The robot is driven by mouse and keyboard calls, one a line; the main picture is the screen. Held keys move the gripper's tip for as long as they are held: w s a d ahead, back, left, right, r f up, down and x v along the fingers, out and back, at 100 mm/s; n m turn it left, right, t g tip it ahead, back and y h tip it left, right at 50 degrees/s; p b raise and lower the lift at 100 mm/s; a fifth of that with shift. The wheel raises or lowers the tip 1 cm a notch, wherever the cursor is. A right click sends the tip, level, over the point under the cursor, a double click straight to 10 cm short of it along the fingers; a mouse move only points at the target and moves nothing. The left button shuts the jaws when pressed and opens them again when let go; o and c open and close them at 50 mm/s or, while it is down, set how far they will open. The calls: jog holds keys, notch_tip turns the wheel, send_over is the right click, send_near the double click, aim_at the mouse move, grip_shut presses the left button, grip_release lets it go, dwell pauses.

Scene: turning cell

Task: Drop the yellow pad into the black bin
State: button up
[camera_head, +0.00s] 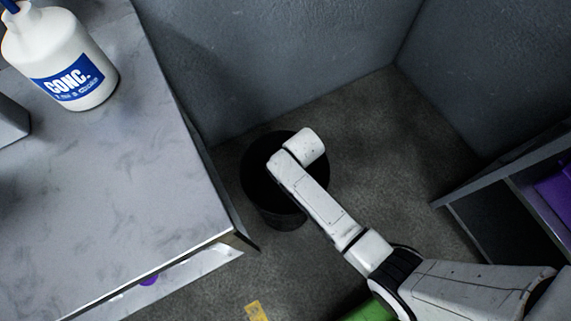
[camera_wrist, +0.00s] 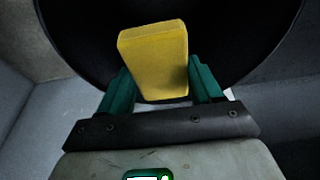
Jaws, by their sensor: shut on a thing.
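The yellow pad (camera_wrist: 155,62) is between the two green fingers of my gripper (camera_wrist: 162,82) in the wrist view. My gripper is shut on it. The dark inside of the black bin (camera_wrist: 75,35) fills the view behind the pad. In the head view the black bin (camera_head: 276,217) stands on the floor beside the table, and my arm reaches over it. My fingers and the pad are hidden there behind my arm. I cannot tell how far the pad is above or below the bin's rim.
A grey table (camera_head: 110,170) with a white bottle (camera_head: 62,58) labelled CONC. stands at left. Grey walls (camera_head: 290,50) close the corner behind the bin. A shelf (camera_head: 510,185) with a purple thing (camera_head: 556,195) is at right. A yellow mark (camera_head: 256,311) shows on the floor.

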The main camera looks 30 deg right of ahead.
notch_tip(320, 180, down, 2)
jog(key=shift+f+b, duration=0.15)
jog(key=shift+b, duration=0.55)
jog(key=o, duration=1.1)
jog(key=p+v, duration=0.2)
jog(key=v, duration=0.9)
jog(key=shift+s, duration=0.1)
